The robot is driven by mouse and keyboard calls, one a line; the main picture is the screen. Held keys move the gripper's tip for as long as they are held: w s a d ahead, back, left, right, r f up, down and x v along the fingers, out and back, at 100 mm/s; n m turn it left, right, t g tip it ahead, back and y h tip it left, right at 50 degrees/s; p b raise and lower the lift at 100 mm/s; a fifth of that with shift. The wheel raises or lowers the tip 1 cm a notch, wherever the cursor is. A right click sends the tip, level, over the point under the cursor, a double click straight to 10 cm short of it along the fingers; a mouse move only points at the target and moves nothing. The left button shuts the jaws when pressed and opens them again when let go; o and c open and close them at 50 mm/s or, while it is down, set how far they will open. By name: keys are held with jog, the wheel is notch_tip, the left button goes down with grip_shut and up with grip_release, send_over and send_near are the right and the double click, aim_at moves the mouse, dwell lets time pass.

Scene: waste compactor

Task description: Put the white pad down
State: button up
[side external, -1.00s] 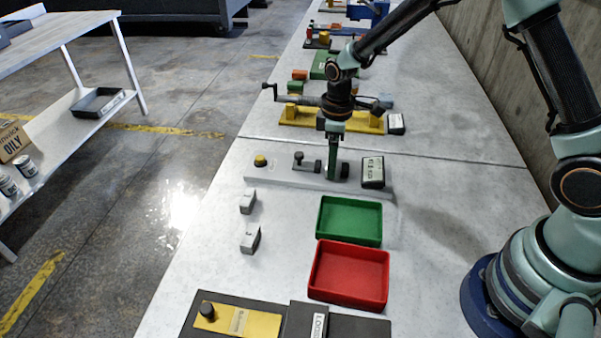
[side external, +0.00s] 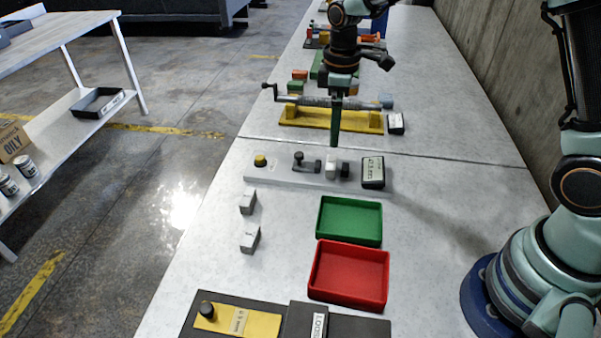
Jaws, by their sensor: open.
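A small white pad (side external: 331,167) sits on the light grey base strip (side external: 283,184), between a black-knobbed part (side external: 300,163) and a dark display box (side external: 373,172). My gripper (side external: 336,142) points straight down above and slightly behind the white pad, apart from it. The gap between its fingers cannot be made out from this side, but it is open and nothing shows held in it. Two more whitish blocks, one (side external: 248,202) behind the other (side external: 250,239), lie on the bench left of the trays.
A green tray (side external: 350,242) and a red tray (side external: 349,301) stand empty in front of the strip. Behind it is a yellow stand (side external: 310,119) with a crank and grey rod, close behind my gripper. A dark panel with a yellow plate (side external: 238,321) lies at the front.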

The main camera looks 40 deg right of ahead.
jog(key=s+d+r+m+t, duration=0.2)
jog(key=s+r+m, duration=0.3)
jog(key=r, duration=0.5)
jog(key=s+d+r+m+t, duration=0.2)
jog(key=s+m+t, duration=0.1)
jog(key=s, duration=0.7)
jog(key=shift+s+d+m+t, duration=0.2)
jog(key=shift+m+t, duration=0.1)
jog(key=shift+m, duration=0.2)
